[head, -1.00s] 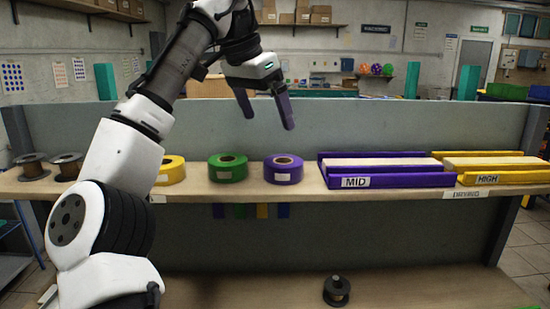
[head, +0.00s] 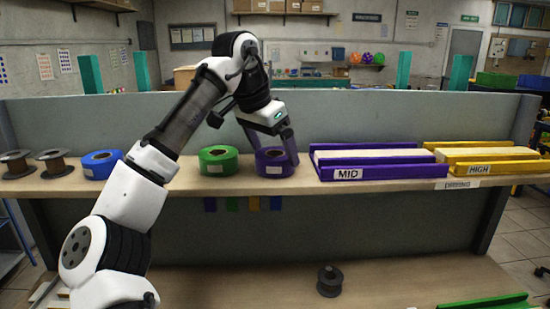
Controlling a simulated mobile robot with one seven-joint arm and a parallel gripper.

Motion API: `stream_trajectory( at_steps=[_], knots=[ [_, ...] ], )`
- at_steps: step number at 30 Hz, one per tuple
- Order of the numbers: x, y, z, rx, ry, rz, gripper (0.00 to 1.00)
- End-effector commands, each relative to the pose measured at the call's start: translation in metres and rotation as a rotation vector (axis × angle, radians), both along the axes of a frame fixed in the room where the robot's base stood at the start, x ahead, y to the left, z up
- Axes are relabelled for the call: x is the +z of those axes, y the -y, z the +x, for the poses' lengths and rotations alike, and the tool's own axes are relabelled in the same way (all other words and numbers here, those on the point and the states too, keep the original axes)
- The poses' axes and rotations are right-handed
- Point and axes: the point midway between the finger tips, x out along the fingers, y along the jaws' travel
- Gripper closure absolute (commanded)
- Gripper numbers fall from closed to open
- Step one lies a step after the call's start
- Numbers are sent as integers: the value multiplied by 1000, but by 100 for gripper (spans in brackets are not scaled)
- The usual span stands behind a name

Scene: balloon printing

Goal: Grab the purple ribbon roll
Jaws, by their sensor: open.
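The purple ribbon roll (head: 272,168) lies flat on the shelf, right of the green roll and left of the purple MID tray. My gripper (head: 278,152) is at the roll, pointing down with its fingers apart. One finger shows along the roll's right side, its tip near the shelf. The other finger reaches down at the roll's upper left, and its tip is hidden. I cannot tell whether that tip is in the hole or behind the roll, or whether the fingers touch it.
The green roll (head: 218,167) stands close on the left. The blue roll (head: 97,172) and two brown spools (head: 53,170) are farther left. The purple MID tray (head: 375,173) and yellow HIGH tray (head: 500,168) are right. A grey panel (head: 400,112) rises behind the shelf. A dark spool (head: 329,290) stands below.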

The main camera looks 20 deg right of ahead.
Motion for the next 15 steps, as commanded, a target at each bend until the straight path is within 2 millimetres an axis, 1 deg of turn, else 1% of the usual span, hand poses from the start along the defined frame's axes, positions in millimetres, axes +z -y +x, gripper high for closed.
stream_trajectory(
  at_steps=[3, 6, 13, 14, 15],
  knots=[
    [-13, 5, 3, -1, -1, 1, 0],
    [-21, 8, 4, -1, 0, 1, 0],
    [-23, 9, 4, 0, 0, -1, 0],
    [-23, 9, 4, 0, 0, -1, 3],
    [-23, 9, 4, 0, 0, -1, 8]
  ],
)
